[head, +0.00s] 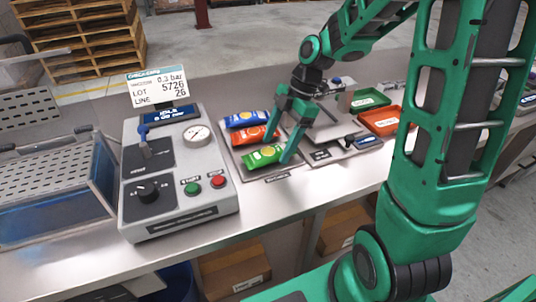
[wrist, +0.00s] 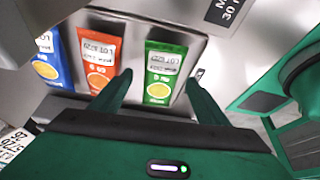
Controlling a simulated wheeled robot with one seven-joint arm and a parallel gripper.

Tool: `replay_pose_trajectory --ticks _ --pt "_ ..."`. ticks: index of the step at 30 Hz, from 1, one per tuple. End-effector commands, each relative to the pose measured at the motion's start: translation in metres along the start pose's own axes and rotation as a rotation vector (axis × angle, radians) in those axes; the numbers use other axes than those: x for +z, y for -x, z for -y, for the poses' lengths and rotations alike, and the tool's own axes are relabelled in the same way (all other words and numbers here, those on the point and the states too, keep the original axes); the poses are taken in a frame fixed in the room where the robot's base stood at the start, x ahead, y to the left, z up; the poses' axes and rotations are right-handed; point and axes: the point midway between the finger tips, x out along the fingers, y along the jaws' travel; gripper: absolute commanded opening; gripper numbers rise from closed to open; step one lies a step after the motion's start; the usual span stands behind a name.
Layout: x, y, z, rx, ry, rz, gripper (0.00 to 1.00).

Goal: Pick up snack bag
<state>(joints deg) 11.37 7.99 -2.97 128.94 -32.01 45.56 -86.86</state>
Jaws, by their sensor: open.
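Three snack bags, blue (head: 246,119), orange (head: 254,134) and green (head: 263,156), lie in a row on a grey tray (head: 282,174) in the head view. Each has a printed lot label and a round yellow picture, seen in the wrist view on the blue bag (wrist: 46,62), the orange bag (wrist: 98,62) and the green bag (wrist: 164,68). My gripper (head: 278,148) is open and empty over the tray, at the green bag. In the wrist view the green bag shows between the fingertips (wrist: 158,78), with the orange bag left of the left finger. I cannot tell whether the fingers touch it.
A grey control box (head: 175,180) with gauge, knob and buttons stands left of the tray. Right of the tray are a flat plate (head: 340,152), a green bin (head: 370,99) and an orange bin (head: 379,121). The counter's front strip (head: 270,200) is clear.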

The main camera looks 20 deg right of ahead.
Motion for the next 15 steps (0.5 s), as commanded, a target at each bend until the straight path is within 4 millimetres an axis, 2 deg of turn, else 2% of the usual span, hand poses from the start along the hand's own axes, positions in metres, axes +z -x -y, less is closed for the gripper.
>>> replay_pose_trajectory --ticks 4,12,14,15 --pt "0.000 -0.015 0.000 -0.001 -0.001 0.000 0.69" --pt "0.000 -0.017 0.000 0.001 0.000 0.000 0.69" --pt "0.000 -0.017 0.000 0.001 0.000 0.000 0.57" --pt "0.000 -0.017 0.000 0.001 0.000 0.000 0.47"
